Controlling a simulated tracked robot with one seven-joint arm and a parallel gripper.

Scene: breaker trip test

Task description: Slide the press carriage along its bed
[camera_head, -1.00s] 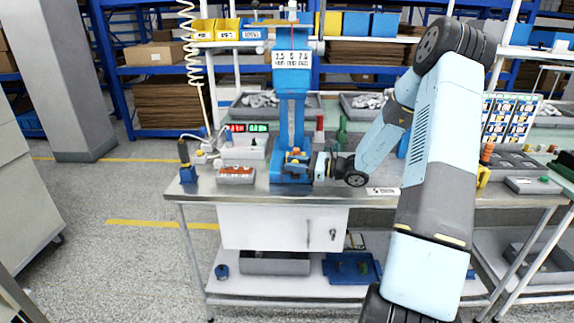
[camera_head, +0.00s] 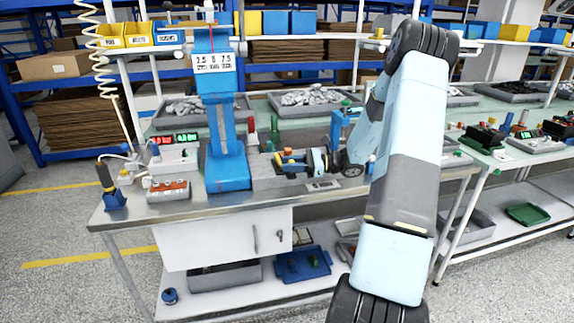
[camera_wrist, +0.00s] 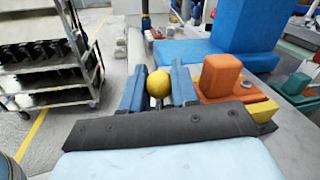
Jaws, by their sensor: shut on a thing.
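The blue press (camera_head: 218,110) stands at the left of the steel bench in the head view, with a numbered white plate on its column. The carriage, with an orange block (camera_head: 288,155), sits to the right of the press base, clear of the column. The orange block (camera_wrist: 220,82) is just right of the fingers.
A red-topped box (camera_head: 168,190), a meter with red and green displays (camera_head: 174,152) and a blue stand (camera_head: 113,198) are left of the press. A blue frame (camera_head: 341,127) stands behind my gripper. The bench front edge is clear.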

